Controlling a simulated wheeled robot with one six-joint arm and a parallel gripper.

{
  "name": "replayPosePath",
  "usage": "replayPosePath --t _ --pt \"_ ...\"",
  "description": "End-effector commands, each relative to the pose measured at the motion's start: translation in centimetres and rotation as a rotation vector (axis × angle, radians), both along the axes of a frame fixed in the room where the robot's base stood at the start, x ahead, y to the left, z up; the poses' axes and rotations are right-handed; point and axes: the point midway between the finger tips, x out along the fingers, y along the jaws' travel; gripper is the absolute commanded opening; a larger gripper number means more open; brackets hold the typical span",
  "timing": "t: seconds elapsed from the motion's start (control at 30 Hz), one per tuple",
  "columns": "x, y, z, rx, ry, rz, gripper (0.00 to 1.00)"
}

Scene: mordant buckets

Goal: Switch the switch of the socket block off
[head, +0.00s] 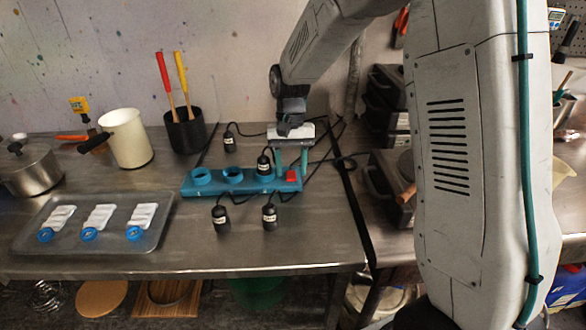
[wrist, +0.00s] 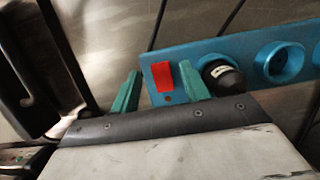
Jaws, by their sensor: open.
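The teal socket block (head: 215,188) lies on the metal table, and its end with the switch shows in the wrist view (wrist: 235,48). The red switch (head: 292,177) is at the block's right end in the head view; it also shows in the wrist view (wrist: 162,77). I cannot tell which way it is tipped. A black plug (head: 264,164) sits in the socket beside the switch. The other two sockets look empty. My gripper (head: 292,170) points down over the switch end, its green fingers apart and empty. In the wrist view the switch appears between the fingertips (wrist: 160,72).
Loose black plugs with cords lie before (head: 221,219) and behind (head: 229,143) the block. A tray (head: 66,243) with white strips and blue rings is at the left. A cream pitcher (head: 126,138) and black utensil pot (head: 184,133) stand behind. The front table edge is clear.

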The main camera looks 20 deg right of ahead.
Motion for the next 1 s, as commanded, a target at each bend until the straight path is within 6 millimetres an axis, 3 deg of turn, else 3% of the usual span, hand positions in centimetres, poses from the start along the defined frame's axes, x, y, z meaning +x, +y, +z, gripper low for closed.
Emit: replayPosePath --t 0.2,0.4,1.0 --pt "0.9 -0.4 3.8 -0.001 -0.004 -0.001 0.45" --pt "1.4 -0.6 6.0 0.000 -0.002 -0.001 0.45" --pt "1.4 -0.6 6.4 0.005 -0.001 0.026 0.45"
